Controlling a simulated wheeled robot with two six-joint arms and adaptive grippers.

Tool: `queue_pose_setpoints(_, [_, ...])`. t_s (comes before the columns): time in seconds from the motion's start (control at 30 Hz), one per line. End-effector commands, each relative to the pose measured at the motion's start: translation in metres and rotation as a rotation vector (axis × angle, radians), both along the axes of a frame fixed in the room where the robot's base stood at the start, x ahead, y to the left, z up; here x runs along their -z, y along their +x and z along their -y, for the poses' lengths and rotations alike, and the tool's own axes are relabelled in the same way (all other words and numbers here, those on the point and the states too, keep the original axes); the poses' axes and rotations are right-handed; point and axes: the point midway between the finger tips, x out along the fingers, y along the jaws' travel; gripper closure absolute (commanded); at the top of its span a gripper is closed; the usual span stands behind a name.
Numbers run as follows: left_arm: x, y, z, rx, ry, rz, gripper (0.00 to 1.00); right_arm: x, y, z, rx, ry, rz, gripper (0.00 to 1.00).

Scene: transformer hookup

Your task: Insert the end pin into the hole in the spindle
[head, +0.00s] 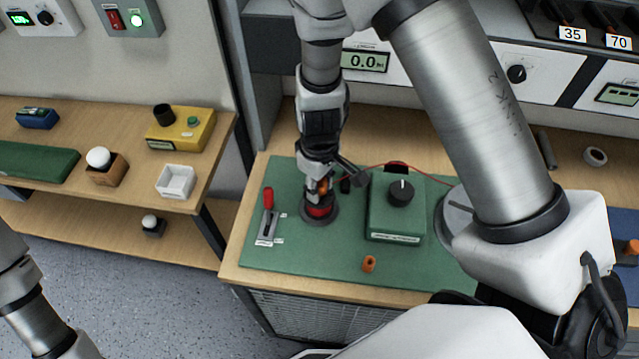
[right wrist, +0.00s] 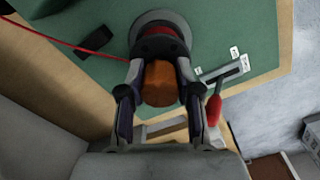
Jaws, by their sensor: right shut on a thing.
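My right gripper (head: 319,186) points down over a red post on a dark round base (head: 318,211) on the green mat. It is shut on an orange piece (right wrist: 160,83), which I take for the end pin; in the right wrist view its fingers (right wrist: 160,90) are on both sides of it. The orange piece is in line with the red post, right at its top. I cannot tell whether it is inside a hole; the spindle's hole is hidden. A second small orange piece (head: 369,264) lies on the mat. Only my left arm's links show.
A green box with a black knob (head: 401,193) stands right of the post, with a red wire (head: 420,173) behind. A red-handled lever switch (head: 268,215) stands close on the left. The mat's front is mostly clear. A side shelf (head: 215,135) holds several small items.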

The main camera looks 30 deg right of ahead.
Motion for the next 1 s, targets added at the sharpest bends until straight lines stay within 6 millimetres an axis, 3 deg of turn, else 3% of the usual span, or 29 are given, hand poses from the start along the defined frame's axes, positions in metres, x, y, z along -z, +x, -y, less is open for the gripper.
queue_pose_setpoints(0.1, [0.0, 0.0, 0.0, 0.0, 0.0, 0.0, 0.53, 0.0, 0.0, 0.0, 0.0, 0.0, 0.0, 1.0])
queue_pose_setpoints(0.13, [0.0, 0.0, 0.0, 0.0, 0.0, 0.0, 0.53, 0.0, 0.0, 0.0, 0.0, 0.0, 0.0, 0.63])
queue_pose_setpoints(0.2, [0.0, 0.0, 0.0, 0.0, 0.0, 0.0, 0.53, 0.0, 0.0, 0.0, 0.0, 0.0, 0.0, 0.38])
queue_pose_setpoints(0.57, [-0.002, 0.0, 0.0, 0.0, 0.0, 0.0, 0.53, -0.003, 0.0, 0.0, 0.0, 0.0, 0.0, 0.37])
queue_pose_setpoints(1.0, [-0.038, 0.0, 0.0, 0.0, 0.0, 0.0, 0.53, -0.046, 0.0, 0.0, 0.001, 0.0, 0.0, 0.37])
